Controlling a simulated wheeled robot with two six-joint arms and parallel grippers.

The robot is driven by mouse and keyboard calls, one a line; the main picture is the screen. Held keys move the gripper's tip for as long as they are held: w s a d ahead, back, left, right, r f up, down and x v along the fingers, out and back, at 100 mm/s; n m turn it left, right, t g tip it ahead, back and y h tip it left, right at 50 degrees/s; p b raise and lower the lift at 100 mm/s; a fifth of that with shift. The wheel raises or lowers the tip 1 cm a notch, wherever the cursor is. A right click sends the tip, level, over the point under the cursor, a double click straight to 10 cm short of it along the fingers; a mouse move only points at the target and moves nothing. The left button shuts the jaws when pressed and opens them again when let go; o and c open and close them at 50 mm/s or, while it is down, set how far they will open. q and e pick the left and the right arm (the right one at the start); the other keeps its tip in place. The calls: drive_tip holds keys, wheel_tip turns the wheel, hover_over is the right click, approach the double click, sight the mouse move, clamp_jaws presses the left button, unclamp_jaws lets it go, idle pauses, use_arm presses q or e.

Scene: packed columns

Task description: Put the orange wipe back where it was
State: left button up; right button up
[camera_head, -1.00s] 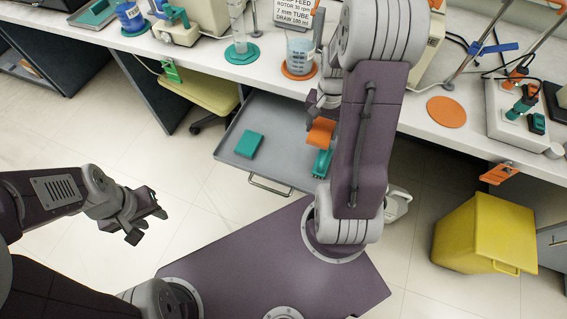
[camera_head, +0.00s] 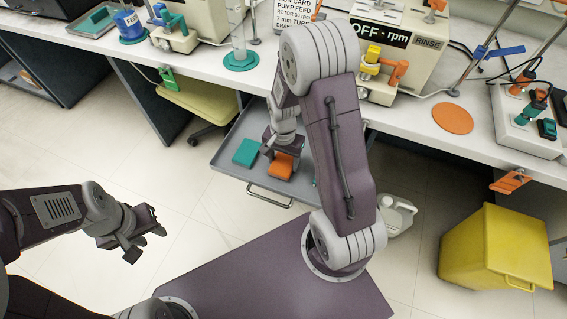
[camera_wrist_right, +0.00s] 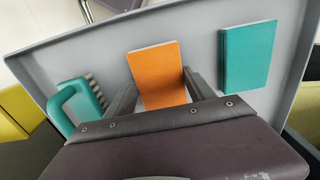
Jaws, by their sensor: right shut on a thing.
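The orange wipe (camera_head: 280,166) is in my right gripper (camera_head: 281,156), over the open grey drawer (camera_head: 228,163). In the right wrist view the orange wipe (camera_wrist_right: 156,72) stands between the two fingers of the gripper (camera_wrist_right: 160,88), with the drawer floor (camera_wrist_right: 195,40) around it. I cannot tell whether it touches the floor. A teal wipe (camera_head: 246,152) lies in the drawer to its left in the head view; it also shows in the wrist view (camera_wrist_right: 247,55). My left gripper (camera_head: 147,243) is open and empty above the floor at the left.
A teal brush (camera_wrist_right: 78,106) lies in the drawer on the orange wipe's other side. The bench above carries an orange round mat (camera_head: 452,118), a pump (camera_head: 400,45) and a teal mat with a cylinder (camera_head: 241,60). A yellow bin (camera_head: 495,247) and white jug (camera_head: 397,214) stand on the floor.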

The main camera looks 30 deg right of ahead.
sight(284, 162)
drive_tip(key=shift+f, duration=0.4)
drive_tip(key=shift+f, duration=0.1)
drive_tip(key=o, duration=1.3)
wheel_tip(284, 162, up, 12)
drive_tip(key=p, duration=0.5)
drive_tip(key=s+a+r+n+t, duration=0.1)
drive_tip(key=s+a+n, duration=0.4)
drive_tip(key=s+n, duration=0.45)
drive_tip(key=r+p, duration=1)
drive_tip(key=r, duration=0.1)
drive_tip(key=w+r+p, duration=0.1)
drive_tip(key=r+p, duration=0.4)
drive_tip(key=shift+r+p, duration=0.35)
drive_tip(key=shift+p, duration=0.05)
